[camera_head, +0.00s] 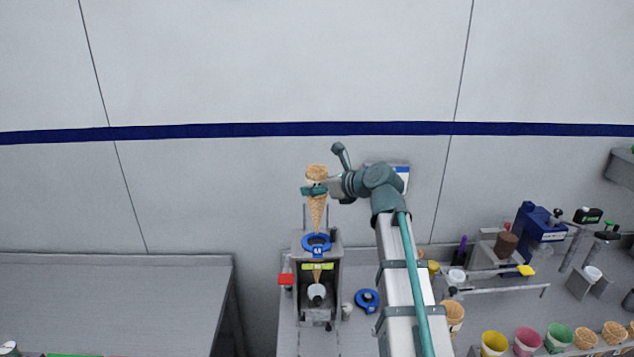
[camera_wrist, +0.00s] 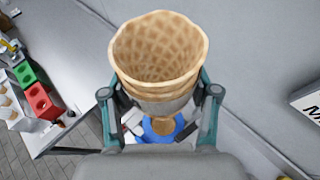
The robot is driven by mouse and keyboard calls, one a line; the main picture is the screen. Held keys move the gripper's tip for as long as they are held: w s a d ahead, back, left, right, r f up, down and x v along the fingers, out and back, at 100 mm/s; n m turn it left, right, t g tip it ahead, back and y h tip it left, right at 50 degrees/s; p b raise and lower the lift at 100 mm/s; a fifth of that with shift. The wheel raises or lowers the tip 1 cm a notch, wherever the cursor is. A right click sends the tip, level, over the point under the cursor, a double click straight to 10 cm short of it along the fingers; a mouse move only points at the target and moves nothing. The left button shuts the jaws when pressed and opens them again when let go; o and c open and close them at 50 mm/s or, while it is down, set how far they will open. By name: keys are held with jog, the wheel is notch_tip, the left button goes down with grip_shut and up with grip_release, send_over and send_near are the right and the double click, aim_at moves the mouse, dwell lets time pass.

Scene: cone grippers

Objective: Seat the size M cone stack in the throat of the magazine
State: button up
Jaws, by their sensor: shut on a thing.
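The cone stack (camera_head: 317,207) is upright, point down, above the magazine (camera_head: 335,270). In the wrist view the stack (camera_wrist: 158,50) shows several nested waffle rims, with its mouth toward the camera. My gripper (camera_head: 314,190) is shut around the stack just below its rims; its fingers show on both sides in the wrist view (camera_wrist: 160,105). The magazine's throat has a blue ring (camera_head: 316,243) with a white mark, likely a size letter. The cone tip is at or just above this ring; I cannot tell whether it is inside. In the wrist view the blue ring (camera_wrist: 160,130) is partly hidden behind the stack.
A second blue ring (camera_head: 367,300) lies on the bench right of the magazine. Cups and cones stand at the lower right.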

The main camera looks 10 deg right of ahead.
aim_at(317, 229)
jog(key=shift+f+b, duration=0.7)
jog(key=shift+f, duration=0.95)
notch_tip(317, 229, down, 8)
jog(key=b, duration=0.7)
jog(key=shift+b, duration=0.35)
jog(key=shift+f, duration=1.4)
jog(key=o, duration=0.9)
jog(key=shift+s, duration=0.1)
jog(key=v, duration=1.2)
